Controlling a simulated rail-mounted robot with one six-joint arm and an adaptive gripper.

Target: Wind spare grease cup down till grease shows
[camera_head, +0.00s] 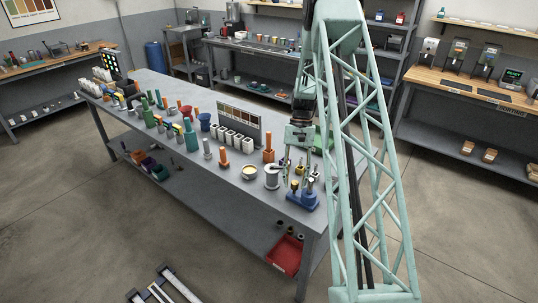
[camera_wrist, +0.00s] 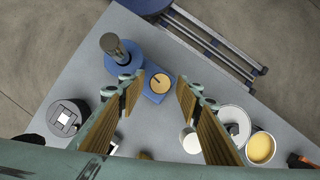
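A blue block with a round brass-coloured cap (camera_wrist: 160,82), which looks like the grease cup, sits at the table corner. A dark slot or mark shows on the cap. A round blue base with a grey post and dark knob (camera_wrist: 112,45) is beside it. In the head view they merge into one blue stand (camera_head: 302,201) with small upright parts. My gripper (camera_wrist: 160,78) is open, with one finger on each side of the cap in the wrist view. I see no contact. In the head view my gripper (camera_head: 296,176) points down over the blue stand. I cannot make out any grease.
A white tin (camera_wrist: 235,120) and a cup of yellow contents (camera_wrist: 261,147) stand to the right in the wrist view. A dark round pot (camera_wrist: 68,118) is at the left. The table edges are close to the blue stand.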

